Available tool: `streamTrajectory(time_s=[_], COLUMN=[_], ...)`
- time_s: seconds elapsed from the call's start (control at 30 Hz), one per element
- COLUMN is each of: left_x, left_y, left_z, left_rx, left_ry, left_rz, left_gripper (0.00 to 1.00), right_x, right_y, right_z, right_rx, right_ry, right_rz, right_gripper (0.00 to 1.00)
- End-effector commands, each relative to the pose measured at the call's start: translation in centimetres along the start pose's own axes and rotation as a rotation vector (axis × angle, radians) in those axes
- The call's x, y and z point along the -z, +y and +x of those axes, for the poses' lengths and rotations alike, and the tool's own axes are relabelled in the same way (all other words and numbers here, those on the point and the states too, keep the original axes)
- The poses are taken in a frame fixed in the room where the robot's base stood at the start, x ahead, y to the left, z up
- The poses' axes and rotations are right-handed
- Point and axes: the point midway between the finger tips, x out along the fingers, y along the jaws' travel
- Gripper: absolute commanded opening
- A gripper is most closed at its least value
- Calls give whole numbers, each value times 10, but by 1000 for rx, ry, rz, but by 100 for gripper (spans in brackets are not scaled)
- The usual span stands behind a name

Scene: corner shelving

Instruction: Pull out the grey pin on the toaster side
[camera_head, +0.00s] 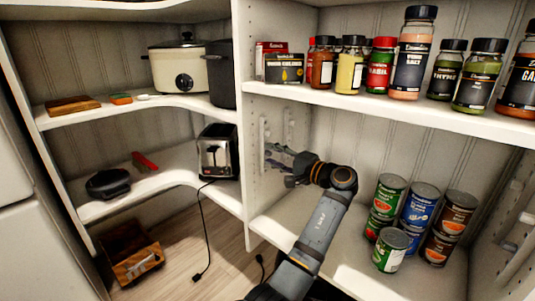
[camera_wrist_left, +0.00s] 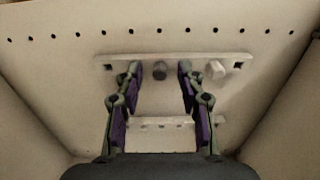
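The grey pin (camera_wrist_left: 160,71) shows in the left wrist view as a dark round stub on a pale mounting strip (camera_wrist_left: 185,59). My left gripper (camera_wrist_left: 160,68) is open, with one purple-padded finger on each side of the pin. I see gaps between fingers and pin; whether the tips reach its depth is unclear. In the head view my left gripper (camera_head: 275,156) is at the divider wall (camera_head: 256,205), on the toaster (camera_head: 217,155) side of the right bay. It hides the pin there. My right gripper is not in view.
A lighter pin (camera_wrist_left: 216,70) sits on the same strip, right of the right finger. A second strip (camera_wrist_left: 165,122) lies lower. Stacked cans (camera_head: 390,250) stand right of my arm. Spice jars (camera_head: 412,55) line the shelf (camera_head: 430,112) above it.

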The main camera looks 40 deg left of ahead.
Motion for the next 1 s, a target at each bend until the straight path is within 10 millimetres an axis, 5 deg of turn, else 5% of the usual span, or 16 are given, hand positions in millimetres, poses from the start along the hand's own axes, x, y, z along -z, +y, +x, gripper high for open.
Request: streamTrajectory(time_s=[0.77,1.0], left_x=[0,0], left_y=[0,0], left_z=[0,0], left_rx=[0,0], left_ry=[0,0], left_rz=[0,0], left_gripper=[39,9], right_x=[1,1], right_y=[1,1], right_z=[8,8], right_rx=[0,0], right_ry=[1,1], right_rz=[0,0], right_gripper=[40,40])
